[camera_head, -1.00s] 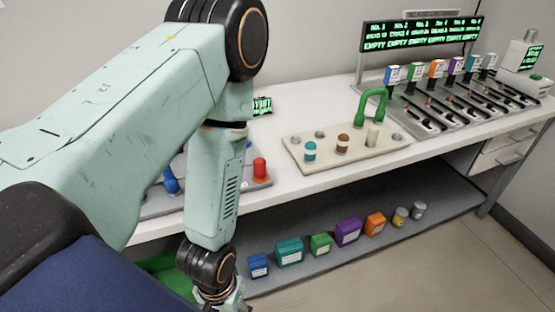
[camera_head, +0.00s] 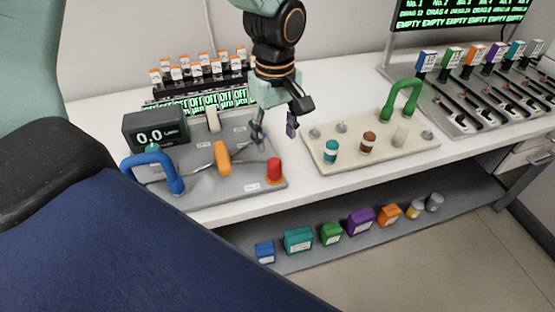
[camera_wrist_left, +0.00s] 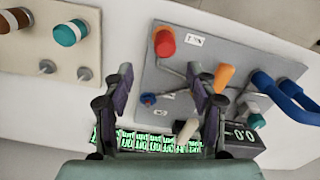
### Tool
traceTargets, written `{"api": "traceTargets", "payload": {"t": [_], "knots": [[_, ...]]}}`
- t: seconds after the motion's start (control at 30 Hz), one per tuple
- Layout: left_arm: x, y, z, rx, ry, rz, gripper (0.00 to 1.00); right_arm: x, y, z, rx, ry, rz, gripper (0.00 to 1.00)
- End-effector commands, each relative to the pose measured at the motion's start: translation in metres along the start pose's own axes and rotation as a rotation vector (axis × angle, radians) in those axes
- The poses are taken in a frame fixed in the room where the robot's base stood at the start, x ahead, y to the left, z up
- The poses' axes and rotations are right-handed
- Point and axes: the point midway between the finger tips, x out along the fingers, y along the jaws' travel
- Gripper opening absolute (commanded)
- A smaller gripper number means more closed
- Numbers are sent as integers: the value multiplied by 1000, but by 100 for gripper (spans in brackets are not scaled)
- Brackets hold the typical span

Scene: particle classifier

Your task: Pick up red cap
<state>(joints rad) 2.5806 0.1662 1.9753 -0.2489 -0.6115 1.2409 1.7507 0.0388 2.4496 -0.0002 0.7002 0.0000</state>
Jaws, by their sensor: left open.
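The red cap (camera_head: 274,169) stands upright at the front right corner of the grey panel (camera_head: 240,186), near the table's front edge. My left gripper (camera_head: 276,130) points down above the table, behind and above the red cap. It is open and empty, apart from the cap. In the left wrist view the red cap (camera_wrist_left: 164,42) shows beyond the open fingers (camera_wrist_left: 161,80), roughly in line with the gap between them. My right gripper is not in view.
An orange handle (camera_head: 221,158) and a blue handle (camera_head: 153,168) stand left of the cap on the panel. A beige board (camera_head: 350,156) with capped items and a green handle (camera_head: 403,98) lies to the right. Coloured boxes sit on the lower shelf (camera_head: 460,205).

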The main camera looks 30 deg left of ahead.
Motion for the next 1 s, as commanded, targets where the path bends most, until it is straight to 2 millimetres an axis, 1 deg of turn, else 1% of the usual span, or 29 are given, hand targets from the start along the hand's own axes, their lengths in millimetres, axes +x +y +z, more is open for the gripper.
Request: {"api": "traceTargets", "payload": {"t": [0.07,0.2,0.43,0.6,0.7,0.77,0.93,0.97,1.0], "knots": [[3,-3,0,-3,-1,-3,58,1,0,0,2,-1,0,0],[19,-7,1,-3,-3,-4,58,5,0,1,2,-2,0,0],[38,-10,2,-2,-4,-4,58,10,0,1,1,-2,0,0],[64,-12,2,-3,-4,-4,58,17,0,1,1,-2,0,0],[76,-11,1,-2,-3,-3,58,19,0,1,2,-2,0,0],[78,-10,0,-2,-3,-2,58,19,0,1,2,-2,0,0],[78,-8,0,-3,-2,-1,58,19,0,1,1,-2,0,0],[78,-8,0,-3,-2,-1,57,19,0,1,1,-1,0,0],[78,-8,-1,-3,-2,-1,53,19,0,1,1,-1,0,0]]}}
